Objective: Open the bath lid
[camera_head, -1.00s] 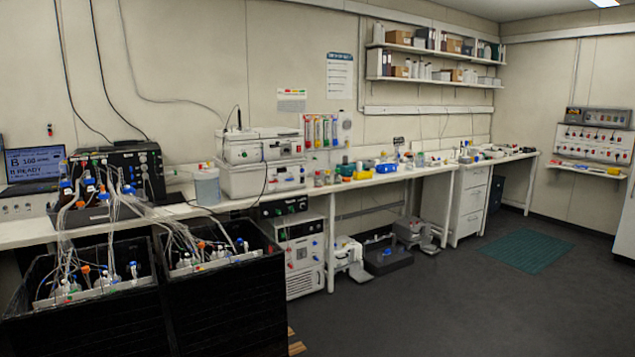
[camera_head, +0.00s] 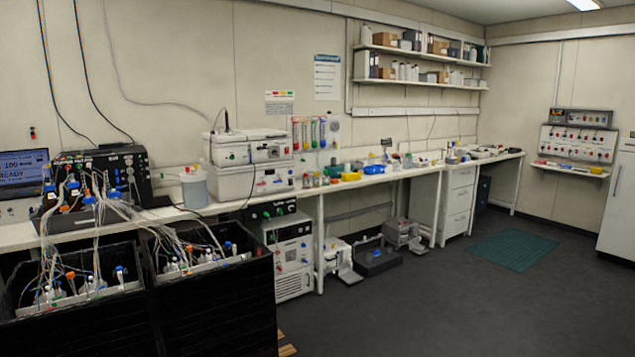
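No bath is clearly identifiable at this distance. Two stacked white instruments (camera_head: 250,178) stand on the long bench, and the lower one is a broad box that may have a lid. A white unit with a dark front panel (camera_head: 293,255) stands on the floor below them; whether it is a bath I cannot tell. Neither of my grippers is in view.
Two black open crates (camera_head: 215,315) with bottles and tubing stand at the front left. The long white bench (camera_head: 330,186) runs along the wall. Grey floor (camera_head: 430,305) is clear at the right, with a green mat (camera_head: 512,249). A white cabinet (camera_head: 617,205) stands at the far right.

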